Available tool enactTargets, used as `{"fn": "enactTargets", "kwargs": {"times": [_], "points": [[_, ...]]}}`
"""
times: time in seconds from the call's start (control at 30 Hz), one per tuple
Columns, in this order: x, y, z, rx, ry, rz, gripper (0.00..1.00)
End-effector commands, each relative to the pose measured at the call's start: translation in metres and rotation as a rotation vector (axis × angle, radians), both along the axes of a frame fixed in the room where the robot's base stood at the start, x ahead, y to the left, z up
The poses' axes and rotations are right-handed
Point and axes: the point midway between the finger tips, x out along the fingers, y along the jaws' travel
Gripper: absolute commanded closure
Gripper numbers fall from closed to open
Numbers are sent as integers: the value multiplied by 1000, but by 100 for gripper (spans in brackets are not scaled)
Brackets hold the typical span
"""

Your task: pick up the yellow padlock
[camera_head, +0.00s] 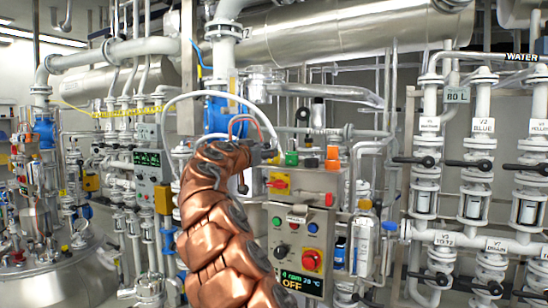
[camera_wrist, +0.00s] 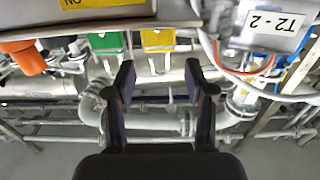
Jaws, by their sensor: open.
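In the wrist view, which is upside down, the yellow padlock (camera_wrist: 157,38) hangs along the edge of a grey box. It lies above the gap between my fingertips in the picture, apart from them. My gripper (camera_wrist: 160,82) is open, with nothing between its two dark fingers. In the head view a small patch of yellow (camera_head: 274,160) shows beside the end of my copper-coloured arm, mostly hidden by it. My gripper's fingers are not clear there.
A green padlock (camera_wrist: 105,40) hangs beside the yellow one, and an orange part (camera_wrist: 24,56) is farther left. A box labelled T2-2 (camera_wrist: 270,22) with red and white cables is close on the right. Pipes (camera_wrist: 160,122) run behind. The control box (camera_head: 300,240) stands right of my arm.

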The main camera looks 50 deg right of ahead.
Motion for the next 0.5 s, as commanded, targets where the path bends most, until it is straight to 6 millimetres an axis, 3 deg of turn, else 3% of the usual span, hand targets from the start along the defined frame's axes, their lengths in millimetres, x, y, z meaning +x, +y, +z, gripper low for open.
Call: {"fn": "enactTargets", "kwargs": {"times": [0.27, 0.5], "points": [[3, -14, -1, 3, 3, -2, 46], [9, -39, 1, 3, 2, -2, 46]]}}
